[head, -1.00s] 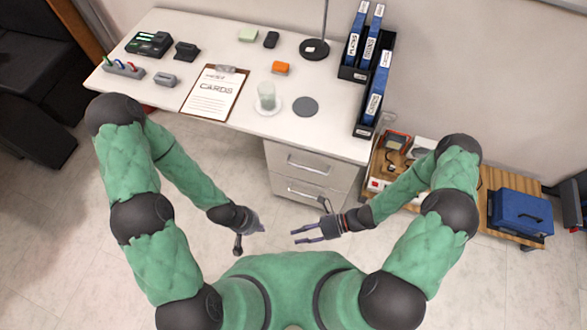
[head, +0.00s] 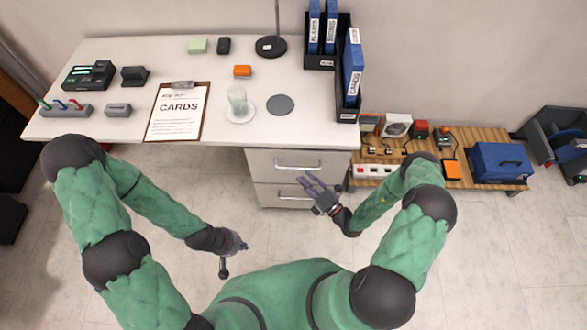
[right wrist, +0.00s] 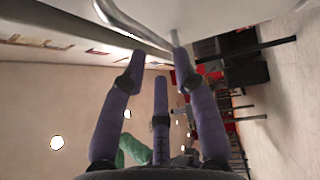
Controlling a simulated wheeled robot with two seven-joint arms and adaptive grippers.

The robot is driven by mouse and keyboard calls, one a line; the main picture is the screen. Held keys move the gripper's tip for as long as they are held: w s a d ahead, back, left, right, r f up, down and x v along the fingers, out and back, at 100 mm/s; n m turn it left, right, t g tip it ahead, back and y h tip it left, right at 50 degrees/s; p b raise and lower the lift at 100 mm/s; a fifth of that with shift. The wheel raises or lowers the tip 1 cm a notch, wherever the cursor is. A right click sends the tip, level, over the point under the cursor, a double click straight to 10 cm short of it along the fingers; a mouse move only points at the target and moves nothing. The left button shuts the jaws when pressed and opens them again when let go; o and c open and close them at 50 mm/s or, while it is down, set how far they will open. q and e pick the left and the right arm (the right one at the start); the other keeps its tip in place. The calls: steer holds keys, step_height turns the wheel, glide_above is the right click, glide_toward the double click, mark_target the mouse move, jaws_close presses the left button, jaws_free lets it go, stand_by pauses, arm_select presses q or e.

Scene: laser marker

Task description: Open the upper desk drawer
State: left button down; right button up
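The desk's drawer unit (head: 262,190) stands under the right part of the white desk. Its upper drawer (head: 265,165) looks shut, and its silver bar handle (head: 297,167) runs across the front. The lower drawer's handle is partly hidden behind my right gripper. My right gripper (head: 308,182) is open and empty in front of the drawers, fingers pointing at them, just below the upper handle in the head view. In the right wrist view its spread fingers (right wrist: 159,62) reach toward a curved metal handle (right wrist: 130,32); contact is unclear. My left gripper (head: 240,246) hangs over the floor, apart from the desk.
A low wooden shelf (head: 440,178) with devices and a blue toolbox (head: 500,162) is right of the drawers.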

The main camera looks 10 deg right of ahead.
mark_target(295, 169)
steer(key=b+x, duration=0.1)
steer(key=x, duration=0.5)
steer(key=shift+w+a, duration=0.15)
steer(key=shift+w, duration=0.05)
jaws_close()
